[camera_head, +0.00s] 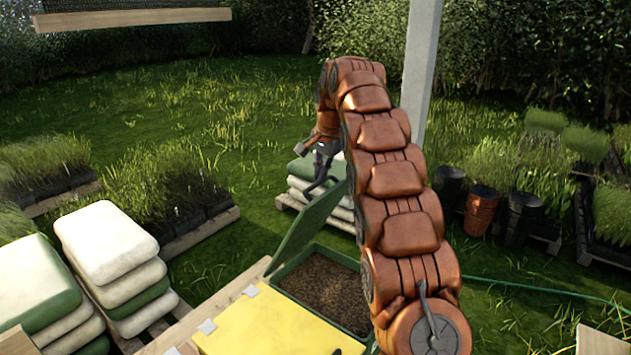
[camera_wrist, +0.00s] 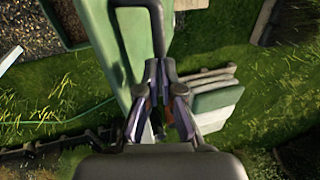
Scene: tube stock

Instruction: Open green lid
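The green lid (camera_head: 303,228) is tilted up steeply at the back left of its green bin (camera_head: 360,262), and dark soil shows inside. In the wrist view the lid (camera_wrist: 118,55) is a pale green panel left of centre. A dark bar handle (camera_wrist: 158,28) stands out from it. My gripper (camera_wrist: 160,68) has its fingertips drawn together at the end of this handle and appears shut on it. In the head view my gripper (camera_head: 326,158) is at the lid's raised top edge, small and partly hidden by my arm.
A yellow lid (camera_head: 268,325) lies closed beside the green bin, nearer me. Stacked white and green sacks (camera_head: 115,250) stand at left, and another stack (camera_head: 297,183) is behind the lid. A pale post (camera_head: 420,65) rises behind my arm. Pots (camera_head: 482,208) stand at right.

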